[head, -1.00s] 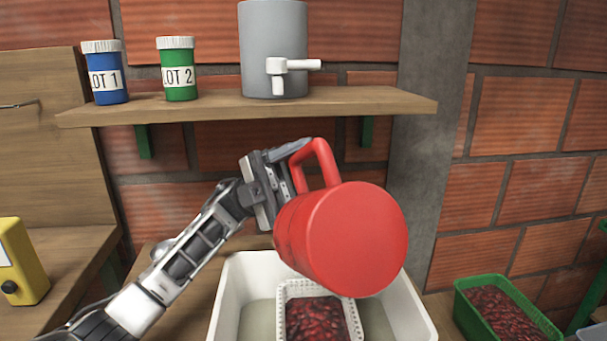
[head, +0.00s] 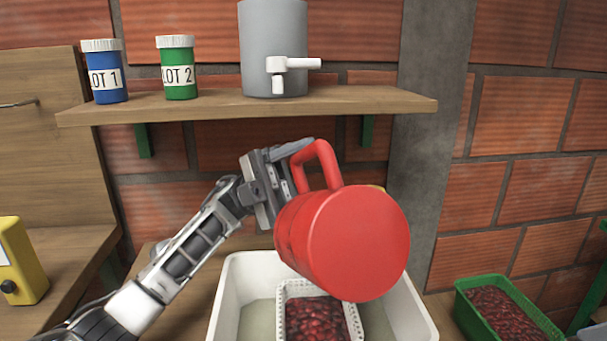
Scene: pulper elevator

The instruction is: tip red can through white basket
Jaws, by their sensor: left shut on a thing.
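The red can (head: 358,240) is held tilted above the white basket, its closed bottom facing me and its handle up. Its mouth is turned away, so I cannot see inside it. The white basket (head: 285,291) sits inside a larger white tub (head: 232,285) and holds dark red cherries. The can hides the far right part of basket and tub. My right gripper is not in view.
A green crate (head: 500,300) of red cherries stands at the lower right. A shelf (head: 350,101) above bears a grey tank (head: 273,45) with a white tap, a blue jar (head: 105,75) and a green jar (head: 177,72). A yellow device (head: 22,262) stands at the left.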

